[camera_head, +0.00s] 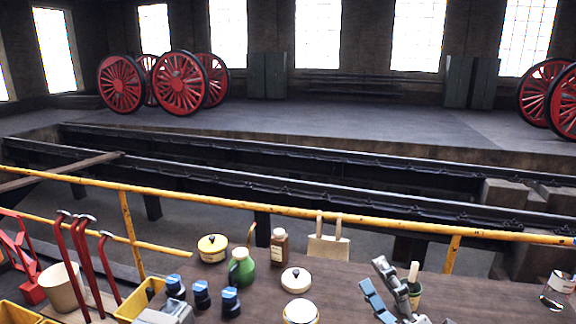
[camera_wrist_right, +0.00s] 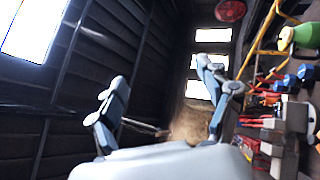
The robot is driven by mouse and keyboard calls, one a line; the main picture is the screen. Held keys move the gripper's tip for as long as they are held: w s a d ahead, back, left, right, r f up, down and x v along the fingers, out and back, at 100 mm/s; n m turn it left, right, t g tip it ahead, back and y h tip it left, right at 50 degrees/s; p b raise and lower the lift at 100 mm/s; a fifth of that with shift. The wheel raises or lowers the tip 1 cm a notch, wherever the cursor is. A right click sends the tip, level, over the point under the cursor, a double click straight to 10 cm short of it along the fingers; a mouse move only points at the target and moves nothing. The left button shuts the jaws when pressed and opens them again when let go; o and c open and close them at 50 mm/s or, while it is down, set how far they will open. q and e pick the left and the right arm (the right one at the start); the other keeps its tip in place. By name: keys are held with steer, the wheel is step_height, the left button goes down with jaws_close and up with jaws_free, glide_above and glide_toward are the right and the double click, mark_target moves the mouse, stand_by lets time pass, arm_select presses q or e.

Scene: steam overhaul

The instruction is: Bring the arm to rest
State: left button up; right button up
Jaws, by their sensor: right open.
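My right gripper (camera_head: 373,275) is at the lower right of the head view, above the brown workbench (camera_head: 340,270). Its two grey-blue fingers are apart, with nothing between them. In the right wrist view the open fingers (camera_wrist_right: 160,72) frame only the dark wall and bright windows. My left gripper is not recognisable in either view.
The bench holds a green bottle (camera_head: 242,269), a brown bottle (camera_head: 279,247), a yellow tin (camera_head: 212,248), a white-lidded pot (camera_head: 295,280), several blue-topped items (camera_head: 201,294) and a glass vessel (camera_head: 556,290). Red-handled tools (camera_head: 80,262) stand left. A yellow railing (camera_head: 350,219) runs behind.

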steer(key=s+d+f+m+g+h, duration=0.4)
steer(key=d+f+m+h, duration=0.15)
steer(key=f+m, duration=0.4)
steer(key=s+d+f+m+g+h, duration=0.35)
steer(key=f+m+h, duration=0.25)
steer(key=f+m, duration=0.35)
steer(key=s+a+f+m+g+y, duration=0.1)
steer(key=s+a+f+m+g, duration=0.1)
steer(key=s+f+g, duration=0.55)
steer(key=s+a+f+m+g+y, duration=0.15)
steer(key=s+f, duration=0.25)
steer(key=s, duration=0.7)
step_height(320, 180, down, 29)
steer(key=g+b, duration=0.2)
steer(key=b, duration=0.3)
steer(key=s+d+f+b, duration=0.1)
steer(key=s+f+b, duration=0.1)
steer(key=s+f, duration=0.7)
steer(key=s+d+f+g+b, duration=0.1)
steer(key=s+f+b, duration=0.2)
steer(key=s+f, duration=0.6)
step_height(320, 180, down, 5)
steer(key=shift+d+f+h, duration=0.1)
steer(key=shift+d+h, duration=0.15)
steer(key=shift+h, duration=0.05)
